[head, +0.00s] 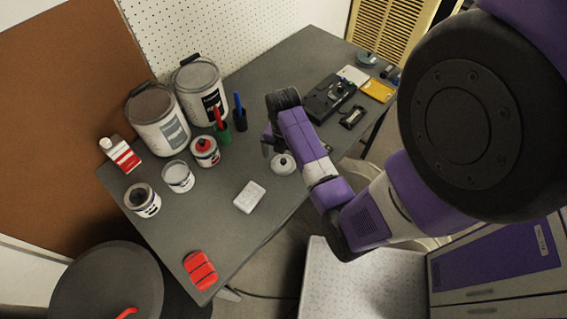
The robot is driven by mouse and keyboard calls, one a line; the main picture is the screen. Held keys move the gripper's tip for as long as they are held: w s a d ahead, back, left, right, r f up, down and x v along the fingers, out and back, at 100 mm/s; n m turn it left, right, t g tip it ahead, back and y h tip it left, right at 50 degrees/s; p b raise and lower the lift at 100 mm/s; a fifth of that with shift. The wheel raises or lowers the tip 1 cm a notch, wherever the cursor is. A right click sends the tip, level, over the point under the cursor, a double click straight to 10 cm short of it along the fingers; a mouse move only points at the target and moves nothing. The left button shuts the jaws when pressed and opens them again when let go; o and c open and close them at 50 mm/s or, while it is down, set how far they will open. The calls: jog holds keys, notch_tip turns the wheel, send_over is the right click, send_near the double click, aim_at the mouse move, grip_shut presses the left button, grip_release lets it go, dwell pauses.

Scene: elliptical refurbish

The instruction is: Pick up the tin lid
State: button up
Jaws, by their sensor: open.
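A round, pale lid-like disc with a dark knob (284,165) lies on the grey workbench (225,235) near its front edge; I take it to be the tin lid. My gripper (272,147) is just above and to the left of it, pointing down, with its jaws open. The fingers are small and partly covered by my purple arm. I cannot tell whether they touch the disc. No object shows between them.
Two large paint tins (158,125) and several small tins (178,178) stand at the back left. A white block (249,197) and a red object (200,270) lie in front. A black device (328,98) sits to the right. The front-left bench is mostly clear.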

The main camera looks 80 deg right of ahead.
jog(key=shift+f, duration=1.3)
jog(key=c, duration=1.3)
jog(key=shift+r, duration=0.1)
